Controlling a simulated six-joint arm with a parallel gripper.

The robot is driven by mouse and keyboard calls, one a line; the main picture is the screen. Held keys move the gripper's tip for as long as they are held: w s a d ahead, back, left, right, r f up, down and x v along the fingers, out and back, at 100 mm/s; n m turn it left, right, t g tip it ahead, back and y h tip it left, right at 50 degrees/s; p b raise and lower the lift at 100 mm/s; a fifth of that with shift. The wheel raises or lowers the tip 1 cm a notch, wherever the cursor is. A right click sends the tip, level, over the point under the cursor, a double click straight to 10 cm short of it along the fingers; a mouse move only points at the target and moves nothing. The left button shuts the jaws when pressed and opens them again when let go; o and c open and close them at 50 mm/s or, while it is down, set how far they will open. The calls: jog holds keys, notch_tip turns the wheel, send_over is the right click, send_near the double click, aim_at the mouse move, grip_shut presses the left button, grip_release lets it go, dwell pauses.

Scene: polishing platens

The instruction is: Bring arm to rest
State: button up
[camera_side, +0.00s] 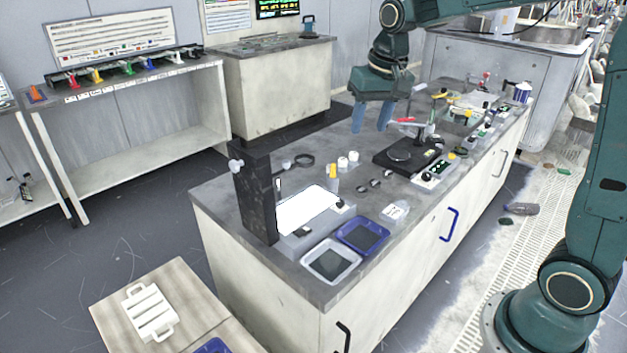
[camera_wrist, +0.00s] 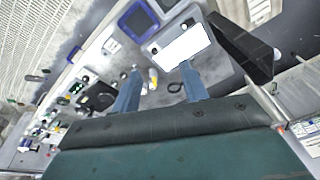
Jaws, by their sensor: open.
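My gripper (camera_side: 371,117) hangs above the back part of the grey bench (camera_side: 222,197) in the side view, its two blue fingers pointing down and apart. Nothing shows between the fingers. In the wrist view my gripper (camera_wrist: 160,86) also shows its blue fingers spread, with the bench top beyond them. My green arm reaches in from the right edge of the side view to the top.
On the bench are a black plate device (camera_side: 409,155), a bright white panel (camera_side: 308,209) by a dark upright block (camera_side: 254,195), a blue tray (camera_side: 362,236) and a white tray (camera_side: 331,262). Small parts lie between. Free floor lies left of the bench.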

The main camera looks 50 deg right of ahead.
jog(key=s+a+n+t, duration=0.1)
jog(key=s+a+n, duration=0.1)
jog(key=s, duration=0.9)
jog(key=s+a+n+t, duration=0.2)
jog(key=s+a+n, duration=0.1)
jog(key=s, duration=0.9)
jog(key=shift+a+r, duration=0.35)
jog(key=shift+a, duration=0.3)
